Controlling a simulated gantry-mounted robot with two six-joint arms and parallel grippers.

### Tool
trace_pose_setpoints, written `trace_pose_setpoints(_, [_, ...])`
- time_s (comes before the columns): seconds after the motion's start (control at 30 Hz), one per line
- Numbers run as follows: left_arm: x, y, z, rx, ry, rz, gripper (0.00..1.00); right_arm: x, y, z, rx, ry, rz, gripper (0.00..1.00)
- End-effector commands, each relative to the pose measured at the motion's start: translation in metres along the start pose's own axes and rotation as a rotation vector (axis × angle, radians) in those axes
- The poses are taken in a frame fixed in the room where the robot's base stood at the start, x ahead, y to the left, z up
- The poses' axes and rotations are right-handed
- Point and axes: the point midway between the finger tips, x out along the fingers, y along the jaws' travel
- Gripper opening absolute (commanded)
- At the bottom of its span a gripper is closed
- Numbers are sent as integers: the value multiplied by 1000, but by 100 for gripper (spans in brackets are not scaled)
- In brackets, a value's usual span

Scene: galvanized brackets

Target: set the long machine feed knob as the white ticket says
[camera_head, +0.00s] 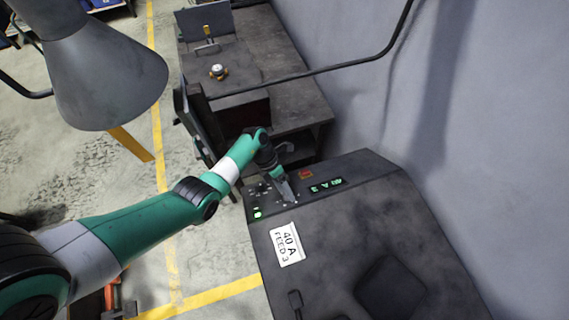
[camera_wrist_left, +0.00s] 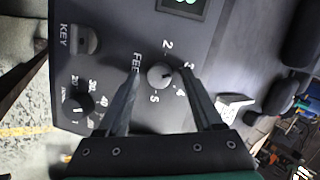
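The white ticket (camera_head: 287,245) lies on top of the long dark machine (camera_head: 345,235) and reads "40 A FEED 3". The machine's green display (camera_head: 326,186) appears to read "40 A 3". In the left wrist view, the round grey feed knob (camera_wrist_left: 160,77) sits among the numbers 2 to 5, and its dark mark appears to point toward 3. My left gripper (camera_wrist_left: 160,72) is open, with one finger on each side of the knob and small gaps visible. In the head view, my left gripper (camera_head: 291,198) hides the feed knob. My right gripper is not in view.
A second dial (camera_wrist_left: 75,106) with 20, 30 and 40 and a key switch (camera_wrist_left: 82,40) sit beside the feed knob. A workbench (camera_head: 280,65) stands behind the machine. A dark cable (camera_head: 345,66) crosses above the bench. A grey wall is at the right.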

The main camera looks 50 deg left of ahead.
Motion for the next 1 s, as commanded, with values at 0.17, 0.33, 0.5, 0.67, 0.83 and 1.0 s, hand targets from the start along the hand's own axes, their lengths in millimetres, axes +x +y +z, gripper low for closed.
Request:
trace_pose_setpoints(0.17, [-1,0,0,0,0,0,68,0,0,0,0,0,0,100])
trace_pose_setpoints(0.33, [-21,-1,1,0,-3,1,68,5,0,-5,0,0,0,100])
trace_pose_setpoints(0.5, [-62,0,1,-1,-6,2,68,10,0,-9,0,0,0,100])
trace_pose_setpoints(0.67, [-95,0,1,0,-4,2,68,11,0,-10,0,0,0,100])
trace_pose_setpoints(0.83, [-114,0,0,-1,-1,1,68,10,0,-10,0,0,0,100])
trace_pose_setpoints(1.0, [-117,0,0,-1,0,0,68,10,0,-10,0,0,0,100])
